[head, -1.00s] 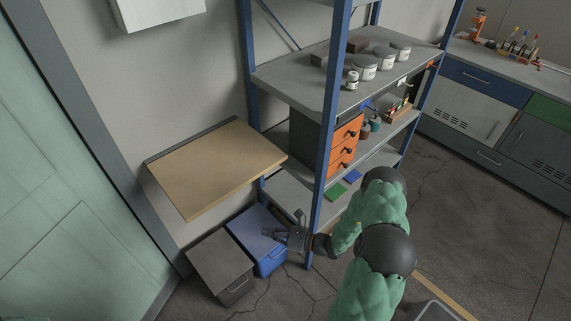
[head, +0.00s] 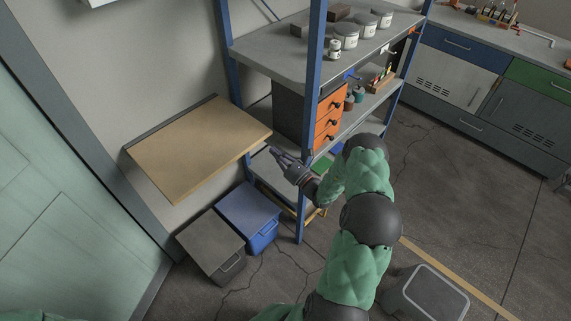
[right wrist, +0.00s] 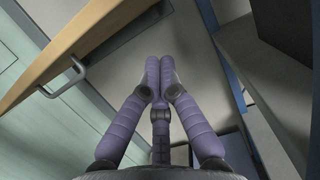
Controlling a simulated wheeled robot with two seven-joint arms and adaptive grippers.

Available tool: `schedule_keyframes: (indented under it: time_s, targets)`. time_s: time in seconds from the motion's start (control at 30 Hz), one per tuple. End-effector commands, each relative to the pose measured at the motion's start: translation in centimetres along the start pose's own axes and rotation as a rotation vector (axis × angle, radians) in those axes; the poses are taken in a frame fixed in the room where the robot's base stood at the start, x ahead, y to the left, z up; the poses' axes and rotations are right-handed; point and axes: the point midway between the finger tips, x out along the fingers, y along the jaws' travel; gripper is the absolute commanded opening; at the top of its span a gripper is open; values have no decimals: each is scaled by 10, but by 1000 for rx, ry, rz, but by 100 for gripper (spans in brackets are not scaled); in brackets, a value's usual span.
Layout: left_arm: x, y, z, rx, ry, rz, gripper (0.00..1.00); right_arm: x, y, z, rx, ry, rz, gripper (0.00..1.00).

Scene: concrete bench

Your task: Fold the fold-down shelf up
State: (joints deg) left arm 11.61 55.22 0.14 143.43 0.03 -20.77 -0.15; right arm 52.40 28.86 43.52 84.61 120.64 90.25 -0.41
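The fold-down shelf (head: 200,148) is a tan wooden board with a dark strip along the wall. It is down, sticking out roughly level from the wall. In the right wrist view its wooden edge (right wrist: 110,35) crosses the upper left, with a grey bar handle (right wrist: 66,78) on it. My right gripper (head: 274,153) is just right of the shelf's right corner and looks slightly below it. In the right wrist view its purple fingers (right wrist: 160,75) are close together with nothing between them, apart from the handle. My left gripper is not in view.
A blue-posted rack (head: 308,130) with jars and orange drawers stands right of the shelf, close to my right arm. A blue bin (head: 246,208) and a grey bin (head: 208,245) stand on the floor below. A pale green door (head: 65,215) is at left.

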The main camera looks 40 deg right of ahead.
Motion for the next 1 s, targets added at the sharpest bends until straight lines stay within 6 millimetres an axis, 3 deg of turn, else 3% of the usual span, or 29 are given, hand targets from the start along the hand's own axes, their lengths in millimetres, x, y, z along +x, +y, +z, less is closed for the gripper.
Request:
schedule_keyframes:
  time_s: [0.03, 0.2, 0.4, 1.0]
  targets:
    - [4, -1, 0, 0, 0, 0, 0, 10, 2, -1, 0, -2, 3, 0]
    - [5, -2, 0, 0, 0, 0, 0, 14, 0, 22, -1, -1, 0, 0]
    - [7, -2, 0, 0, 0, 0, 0, 17, 0, 36, 1, 1, 1, 0]
    - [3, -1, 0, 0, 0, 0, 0, 18, -2, 44, 1, 10, 0, 0]
